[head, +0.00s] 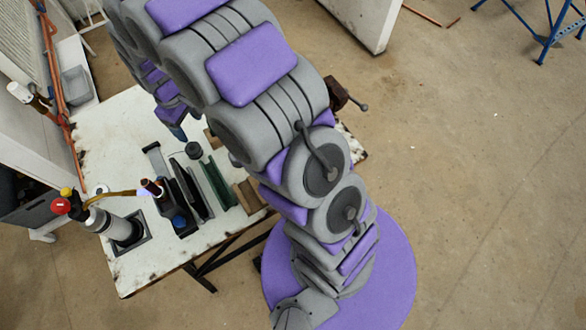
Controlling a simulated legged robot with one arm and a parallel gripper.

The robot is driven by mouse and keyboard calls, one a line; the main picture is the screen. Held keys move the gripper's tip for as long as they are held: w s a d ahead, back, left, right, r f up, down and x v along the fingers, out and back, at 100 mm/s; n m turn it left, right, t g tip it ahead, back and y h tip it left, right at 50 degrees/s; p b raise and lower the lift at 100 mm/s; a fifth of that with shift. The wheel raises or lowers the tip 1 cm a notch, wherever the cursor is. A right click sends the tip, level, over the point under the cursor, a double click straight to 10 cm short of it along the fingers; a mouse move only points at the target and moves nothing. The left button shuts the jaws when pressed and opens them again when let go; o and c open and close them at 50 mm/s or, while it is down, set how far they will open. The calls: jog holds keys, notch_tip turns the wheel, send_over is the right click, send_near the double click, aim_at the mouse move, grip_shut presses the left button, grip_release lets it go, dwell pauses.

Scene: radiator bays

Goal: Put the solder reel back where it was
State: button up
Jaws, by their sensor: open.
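My arm reaches up and over to the upper left, and its far end comes down at the back of the white worktable (130,268). My gripper (177,131) shows there only in small part, behind my own arm links; it is open, and I see nothing held in it. A small dark, round, spool-like thing (193,150) stands on the table just below and right of it, apart from it. It may be the solder reel, but it is too small to be sure.
A dark tray (182,234) holds tools and a blue-topped item (179,222). Copper pipes (58,80) line the wall.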

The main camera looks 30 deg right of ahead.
jog(key=s+d+r+m, duration=0.2)
jog(key=s+d+r, duration=0.2)
jog(key=s+r, duration=0.3)
jog(key=s+d+r+m, duration=0.2)
jog(key=s+d+r, duration=0.25)
jog(key=s, duration=0.45)
jog(key=s+d+r+m, duration=0.1)
jog(key=s, duration=0.8)
jog(key=s+d+r+m+g, duration=0.1)
jog(key=s+d+r+m, duration=0.1)
jog(key=s, duration=0.6)
jog(key=shift+s+d+r, duration=0.3)
jog(key=shift+s, duration=0.1)
